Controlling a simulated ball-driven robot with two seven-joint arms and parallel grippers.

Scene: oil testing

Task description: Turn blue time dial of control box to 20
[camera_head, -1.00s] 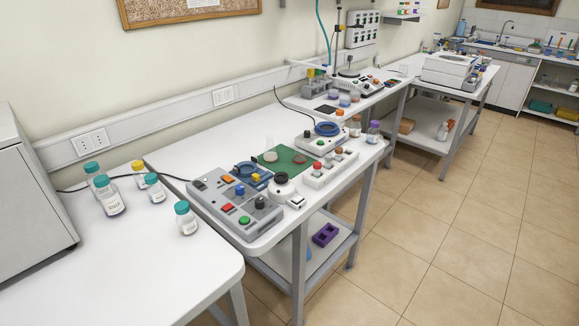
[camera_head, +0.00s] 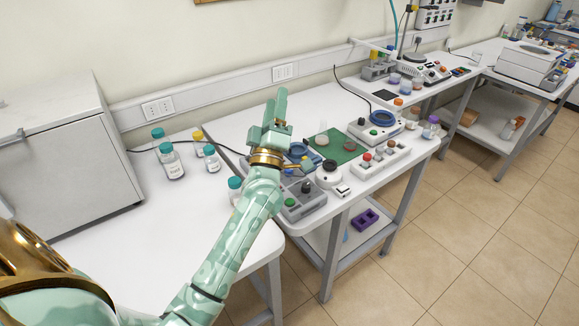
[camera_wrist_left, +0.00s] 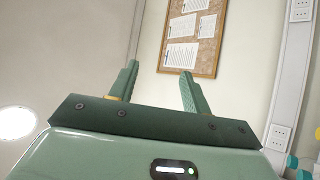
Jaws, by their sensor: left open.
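The grey control box (camera_head: 308,207) lies on the white bench, partly hidden behind my left forearm. Its black knob (camera_head: 306,187) and green button (camera_head: 290,201) show to the right of the arm. The blue time dial (camera_head: 288,172) shows only as a small patch right beside my wrist; its setting cannot be read. My left gripper (camera_head: 275,106) is raised above and behind the box, fingers pointing up and away, not touching it. In the left wrist view the two fingers (camera_wrist_left: 159,70) stand apart and empty, facing the wall. My right gripper is not in view.
Capped bottles (camera_head: 171,161) stand on the left bench; one (camera_head: 235,188) is close to my forearm. A grey cabinet (camera_head: 75,150) stands further left. A white round-topped device (camera_head: 328,174) and a green mat (camera_head: 338,146) are right of the box.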

